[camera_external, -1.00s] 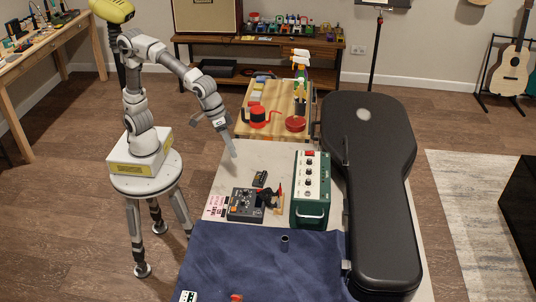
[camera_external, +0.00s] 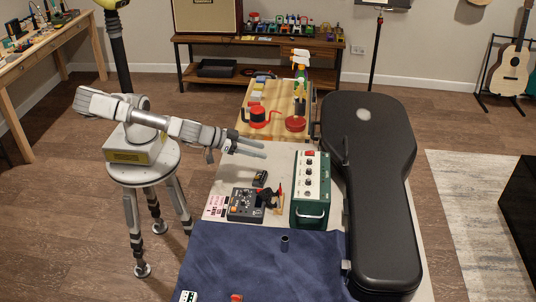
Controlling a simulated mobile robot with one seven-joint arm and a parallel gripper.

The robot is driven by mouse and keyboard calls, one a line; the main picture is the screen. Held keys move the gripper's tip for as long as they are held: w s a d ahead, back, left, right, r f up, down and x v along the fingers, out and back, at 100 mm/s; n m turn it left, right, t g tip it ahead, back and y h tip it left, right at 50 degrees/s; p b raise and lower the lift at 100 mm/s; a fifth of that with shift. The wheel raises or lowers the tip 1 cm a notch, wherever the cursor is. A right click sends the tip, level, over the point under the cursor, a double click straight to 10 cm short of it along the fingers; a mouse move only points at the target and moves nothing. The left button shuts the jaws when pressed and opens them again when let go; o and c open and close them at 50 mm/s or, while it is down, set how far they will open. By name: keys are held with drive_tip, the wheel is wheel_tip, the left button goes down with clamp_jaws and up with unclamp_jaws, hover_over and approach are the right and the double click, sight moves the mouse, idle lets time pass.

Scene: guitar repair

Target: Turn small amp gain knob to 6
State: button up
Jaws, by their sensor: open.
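The small amp (camera_external: 311,210) is a green box with a pale control panel on top, standing on the table left of the guitar case. A row of several dark knobs (camera_external: 308,180) runs along the panel, with a red part at its far end. Knob labels and settings are too small to read, so I cannot tell which is the gain knob. My gripper (camera_external: 264,149) is left of the amp's far end, above the table. Its fingers point right toward the amp, apart from it. It is open and empty.
A black guitar case (camera_external: 372,190) stands close on the amp's right. A dark pedal-like device (camera_external: 246,204) and a small dark box (camera_external: 260,178) lie left of the amp. A blue cloth (camera_external: 250,262) covers the near table.

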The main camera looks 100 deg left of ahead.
sight(309, 159)
drive_tip(key=shift+t, duration=0.4)
drive_tip(key=x, duration=0.5)
drive_tip(key=b+x, duration=0.1)
drive_tip(key=x, duration=0.5)
drive_tip(key=r+b+x, duration=0.1)
drive_tip(key=x, duration=0.4)
drive_tip(key=shift+w+d, duration=0.3)
drive_tip(key=shift+w, duration=0.2)
clamp_jaws()
